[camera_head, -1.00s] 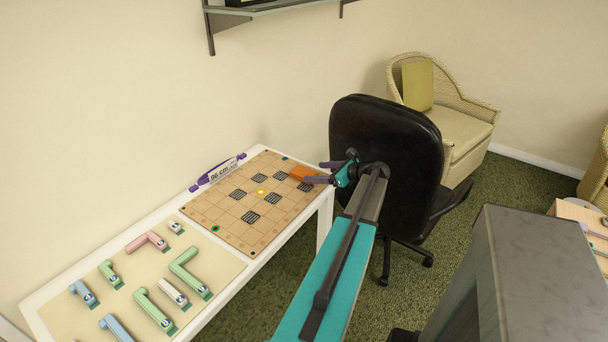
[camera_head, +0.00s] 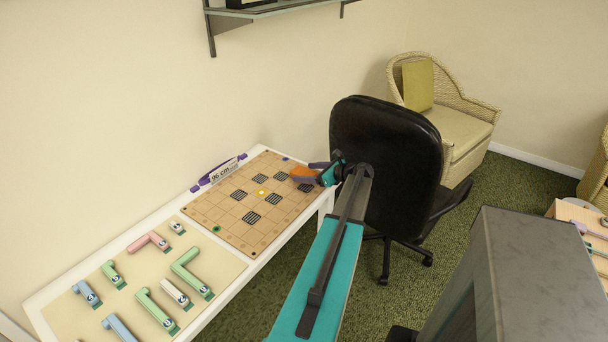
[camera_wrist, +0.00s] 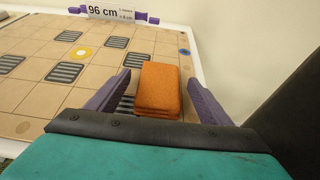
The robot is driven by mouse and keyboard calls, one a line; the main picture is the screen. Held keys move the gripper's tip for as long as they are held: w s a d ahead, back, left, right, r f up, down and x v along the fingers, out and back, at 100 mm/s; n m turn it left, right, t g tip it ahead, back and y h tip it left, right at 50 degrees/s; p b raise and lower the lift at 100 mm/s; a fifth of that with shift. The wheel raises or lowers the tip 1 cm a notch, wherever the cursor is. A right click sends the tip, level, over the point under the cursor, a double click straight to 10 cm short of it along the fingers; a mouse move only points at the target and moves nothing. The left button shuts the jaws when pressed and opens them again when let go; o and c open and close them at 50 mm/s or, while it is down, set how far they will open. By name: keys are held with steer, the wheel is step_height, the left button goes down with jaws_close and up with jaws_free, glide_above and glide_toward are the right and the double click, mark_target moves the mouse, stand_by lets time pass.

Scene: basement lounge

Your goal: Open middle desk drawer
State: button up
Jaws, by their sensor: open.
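No desk drawer can be made out in either view. My gripper (camera_head: 311,172) is open over the right end of the game board (camera_head: 232,228), close to an orange block (camera_head: 301,173). In the wrist view the orange block (camera_wrist: 158,90) lies between the two spread purple fingers of my gripper (camera_wrist: 154,88), with a gap at the left finger. The board stands on a white table (camera_head: 256,266).
A black office chair (camera_head: 385,150) stands right beside my arm. Several coloured L-shaped pieces lie on a beige mat (camera_head: 222,262). A wicker armchair (camera_head: 462,130) is at the back, a wooden surface (camera_head: 568,211) far right.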

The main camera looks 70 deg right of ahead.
mark_target(304, 172)
steer(key=shift+x, duration=1)
steer(key=c, duration=1.2)
steer(key=shift+r, duration=0.15)
steer(key=shift+r, duration=0.8)
steer(key=shift+s+a+r+b, duration=0.1)
steer(key=shift+r+b, duration=0.15)
steer(key=shift+r, duration=0.2)
steer(key=shift+a+r+b, duration=0.15)
steer(key=shift+r+b, duration=0.05)
steer(key=shift+r, duration=0.25)
steer(key=s+a, duration=0.2)
steer(key=a, duration=0.2)
steer(key=s+a+r+b, duration=0.1)
steer(key=s+a, duration=0.1)
steer(key=a, duration=0.3)
steer(key=s+a+b, duration=0.1)
steer(key=s+a, duration=0.1)
steer(key=a, duration=0.3)
steer(key=shift+s+a+r, duration=0.1)
steer(key=shift+s+r, duration=0.1)
